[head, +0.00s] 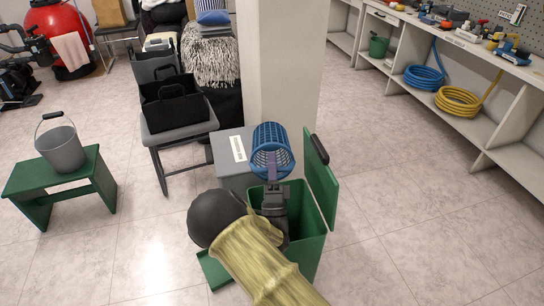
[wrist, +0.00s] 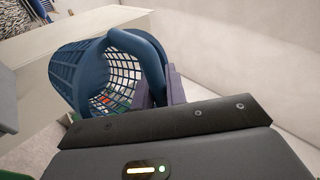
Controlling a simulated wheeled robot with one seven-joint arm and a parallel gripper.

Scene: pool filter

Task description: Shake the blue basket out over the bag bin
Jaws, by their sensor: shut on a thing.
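The blue basket (head: 270,138) is a latticed plastic cylinder with a thick rim and a handle. My gripper (head: 272,172) is shut on its handle and holds it up in the air. In the wrist view the basket (wrist: 72,75) lies tilted, and its open mouth shows light through the lattice; I cannot tell if anything is inside. The gripper's purplish fingers (wrist: 160,92) are against the blue handle there. The green bin (head: 309,240) stands below my gripper with its lid (head: 322,182) open to the right. In the head view the basket appears at the bin's far side; my arm hides part of the bin.
A grey box (head: 228,150) with a white label and a pale pillar (head: 283,65) stand just behind the bin. A grey bucket (head: 61,150) is on a green stool (head: 28,178) at left. A chair with a black bag (head: 170,108) is behind. Floor at right is clear.

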